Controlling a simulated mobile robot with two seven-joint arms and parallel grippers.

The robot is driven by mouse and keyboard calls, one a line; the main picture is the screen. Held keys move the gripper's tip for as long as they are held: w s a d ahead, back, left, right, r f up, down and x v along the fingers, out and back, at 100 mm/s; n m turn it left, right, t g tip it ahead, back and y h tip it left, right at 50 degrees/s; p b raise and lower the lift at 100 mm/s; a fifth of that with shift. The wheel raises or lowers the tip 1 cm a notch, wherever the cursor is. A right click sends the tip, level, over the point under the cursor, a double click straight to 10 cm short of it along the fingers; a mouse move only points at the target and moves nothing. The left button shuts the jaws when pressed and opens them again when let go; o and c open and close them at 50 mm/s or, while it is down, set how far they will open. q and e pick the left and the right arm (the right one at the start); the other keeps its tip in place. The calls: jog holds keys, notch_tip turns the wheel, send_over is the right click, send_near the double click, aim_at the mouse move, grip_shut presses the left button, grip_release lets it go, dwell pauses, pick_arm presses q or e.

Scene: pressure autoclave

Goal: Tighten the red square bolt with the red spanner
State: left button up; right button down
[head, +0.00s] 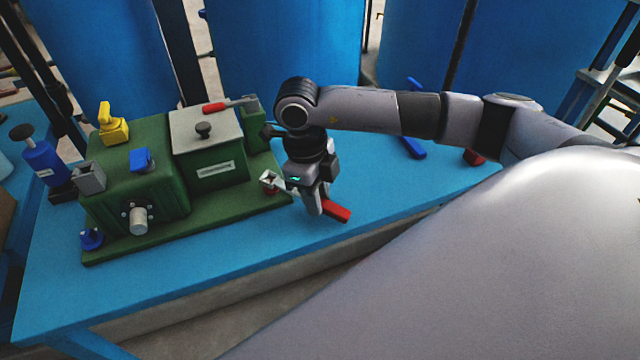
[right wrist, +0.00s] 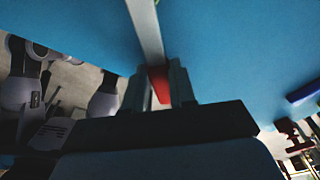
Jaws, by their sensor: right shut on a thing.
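My right gripper (head: 316,203) points down over the blue table and is shut on the red spanner (head: 337,211). The spanner's red handle sticks out to the right of the fingers, and its grey open head (head: 270,178) reaches left. In the right wrist view, the red handle (right wrist: 159,84) sits between the two fingers and the grey shaft runs away upward. The red square bolt (head: 269,190) shows as a small reddish part at the green base's right end, just under the spanner head. I cannot tell whether the head is seated around it. My left gripper is out of view.
The green autoclave (head: 155,185) carries a grey lid, a red-handled lever (head: 214,107), a yellow part (head: 112,124) and blue parts. A blue tool (head: 412,147) and a red block (head: 473,157) lie behind my right arm. The table front (head: 220,260) is clear.

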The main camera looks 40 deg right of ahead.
jog(key=shift+s+a+f+m+p, duration=0.1)
jog(key=shift+s+a+m+p, duration=0.3)
jog(key=shift+a+m, duration=0.4)
jog(key=shift+s+a+f+m+p, duration=0.1)
jog(key=shift+s+a+m+p, duration=0.25)
jog(key=shift+a+m, duration=0.4)
jog(key=shift+s+a+m+y+p, duration=0.1)
jog(key=shift+a+m+y+p, duration=0.3)
jog(key=shift+a+m, duration=0.5)
jog(key=shift+a+m+p, duration=0.35)
jog(key=shift+a+m, duration=0.35)
jog(key=shift+m, duration=0.35)
jog(key=shift+w+a+m+p, duration=0.3)
jog(key=shift+a+m, duration=0.45)
jog(key=shift+m, duration=0.25)
jog(key=shift+r, duration=0.1)
jog(key=shift+w+r+p, duration=0.15)
jog(key=shift+r+p, duration=0.8)
jog(key=shift+r, duration=0.2)
notch_tip(320, 180, up, 3)
jog(key=shift+f+p, duration=0.1)
jog(key=shift+p, duration=0.95)
jog(key=shift+w+d, duration=0.1)
jog(key=shift+d, duration=0.05)
